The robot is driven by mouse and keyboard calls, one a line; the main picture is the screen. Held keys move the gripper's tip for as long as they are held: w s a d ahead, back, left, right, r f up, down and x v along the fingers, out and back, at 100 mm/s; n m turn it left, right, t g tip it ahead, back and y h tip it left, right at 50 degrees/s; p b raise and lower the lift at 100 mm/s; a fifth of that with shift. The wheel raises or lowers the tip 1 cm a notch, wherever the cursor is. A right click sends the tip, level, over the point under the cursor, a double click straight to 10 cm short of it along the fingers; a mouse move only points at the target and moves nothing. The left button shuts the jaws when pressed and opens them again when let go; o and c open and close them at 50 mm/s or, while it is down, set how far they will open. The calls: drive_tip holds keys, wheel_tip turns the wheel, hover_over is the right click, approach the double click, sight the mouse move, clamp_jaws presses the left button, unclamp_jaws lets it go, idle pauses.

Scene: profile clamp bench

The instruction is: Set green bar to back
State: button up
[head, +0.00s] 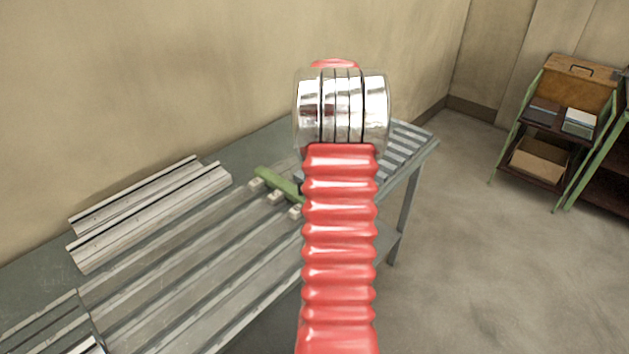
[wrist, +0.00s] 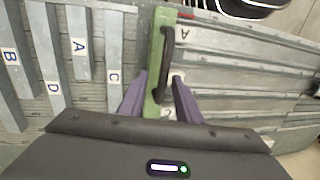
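The green bar (head: 278,184) lies across the long grey profiles on the bench in the head view, its right part hidden behind my red arm. In the wrist view the green bar (wrist: 155,72) runs up and down the picture, with a black handle (wrist: 167,52) along it. My gripper (wrist: 159,76) has two purple fingers apart, one on each side of the green bar and handle. The fingers look open, not pressed on the handle; contact with the bar cannot be told. In the head view my gripper is hidden behind my arm.
The grey bench (head: 262,148) stands along the wall. Loose silver profiles (head: 150,205) lie at its back left. Short labelled bars (wrist: 78,45) lie left of the green bar in the wrist view. A green-framed shelf (head: 545,130) stands far right, with bare floor between.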

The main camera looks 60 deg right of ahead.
wheel_tip(320, 180, up, 13)
drive_tip(key=d, duration=0.2)
drive_tip(key=shift+s+d+r, duration=0.15)
drive_tip(key=shift+d+r, duration=0.05)
drive_tip(key=shift+d, duration=0.15)
idle(0.7)
wheel_tip(320, 180, down, 5)
drive_tip(key=a+m+h, duration=0.1)
drive_tip(key=a+m, duration=0.1)
drive_tip(key=m, duration=0.2)
drive_tip(key=w+a+r+t+h, duration=0.1)
drive_tip(key=a+r+h, duration=0.1)
drive_tip(key=a, duration=1.8)
drive_tip(key=s+a+r+n+t, duration=0.1)
drive_tip(key=s+a, duration=0.3)
drive_tip(key=a, duration=0.9)
drive_tip(key=s+a+r+n+t, duration=0.1)
drive_tip(key=s+a+n+t, duration=0.2)
drive_tip(key=a, duration=1)
drive_tip(key=shift+s+a+n+y, duration=0.2)
drive_tip(key=shift+s+n+y, duration=0.2)
drive_tip(key=shift+n, duration=0.3)
